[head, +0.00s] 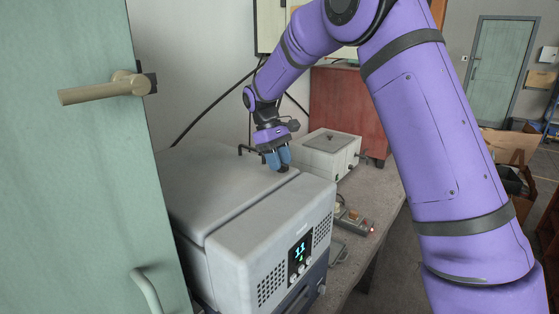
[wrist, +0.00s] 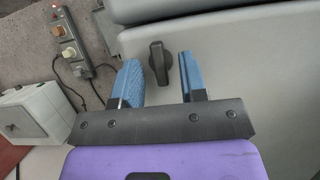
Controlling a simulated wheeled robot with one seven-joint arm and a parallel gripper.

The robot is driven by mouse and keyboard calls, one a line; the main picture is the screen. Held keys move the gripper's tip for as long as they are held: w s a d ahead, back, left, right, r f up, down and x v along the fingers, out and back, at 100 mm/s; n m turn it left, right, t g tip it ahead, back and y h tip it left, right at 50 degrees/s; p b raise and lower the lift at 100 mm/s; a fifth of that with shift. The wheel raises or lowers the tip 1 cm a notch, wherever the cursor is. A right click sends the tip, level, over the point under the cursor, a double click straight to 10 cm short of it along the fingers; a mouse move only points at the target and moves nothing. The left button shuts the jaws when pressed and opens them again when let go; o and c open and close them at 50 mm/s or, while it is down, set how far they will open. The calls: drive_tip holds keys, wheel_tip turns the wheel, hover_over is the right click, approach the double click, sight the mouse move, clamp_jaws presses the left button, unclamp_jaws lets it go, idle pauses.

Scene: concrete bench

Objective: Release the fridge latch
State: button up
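The fridge (head: 240,195) is a grey box on the bench, with a display and vents on its front. In the wrist view its lid (wrist: 235,110) fills the right side. The latch (wrist: 160,62) is a small dark knob on the lid; in the head view it shows as a dark bit (head: 283,169) at the fingertips. My gripper (head: 281,160) is above the lid's far right part. In the wrist view my gripper (wrist: 158,72) has its blue fingers apart, one on each side of the latch, with gaps to both. I cannot tell its height above the lid.
A smaller pale box (head: 330,155) stands behind the fridge. A power strip (wrist: 70,45) with plugs and cables lies beside it on the bench (head: 372,205). A green door (head: 75,170) with a lever handle (head: 105,90) stands close on the left.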

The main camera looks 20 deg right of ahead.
drive_tip(key=v, duration=1)
drive_tip(key=shift+w+r, duration=0.15)
drive_tip(key=shift+r, duration=0.2)
drive_tip(key=shift+a, duration=0.1)
